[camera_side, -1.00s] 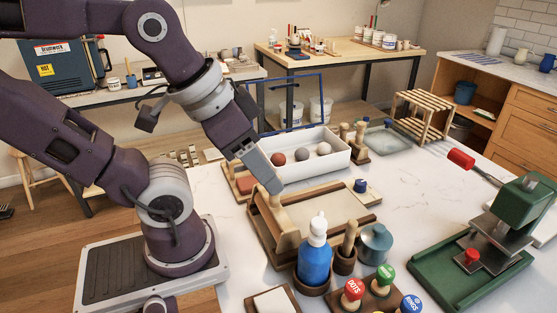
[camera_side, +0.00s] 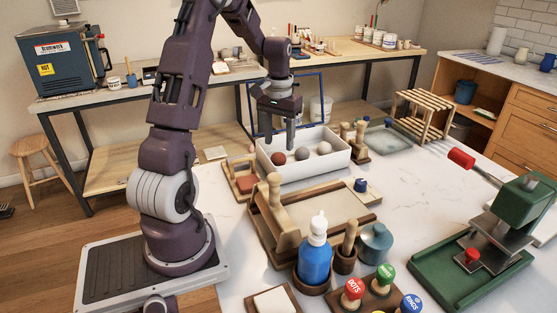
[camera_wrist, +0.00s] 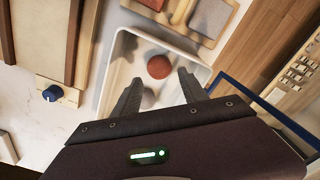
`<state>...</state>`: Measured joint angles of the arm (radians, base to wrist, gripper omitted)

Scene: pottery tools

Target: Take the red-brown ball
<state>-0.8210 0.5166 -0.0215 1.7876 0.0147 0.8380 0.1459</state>
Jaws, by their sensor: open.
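The red-brown ball (camera_side: 278,158) lies in the left end of a white open box (camera_side: 318,172). In the wrist view the red-brown ball (camera_wrist: 159,67) shows in the box (camera_wrist: 112,88), just beyond the fingertips and roughly between them. My gripper (camera_side: 279,147) is open and empty and points down over the left part of the box. It also shows in the wrist view (camera_wrist: 158,80), with its fingers spread. A grey ball (camera_side: 302,153) and a pale ball (camera_side: 323,148) lie to the right of the red-brown one. In the wrist view my gripper partly hides the grey ball.
A wooden tray with a reddish block (camera_side: 246,184) stands left of the box. Wooden tools (camera_side: 356,140) stand at its right. A wooden slab roller (camera_side: 290,222) lies in front. A blue frame (camera_side: 322,92) stands behind.

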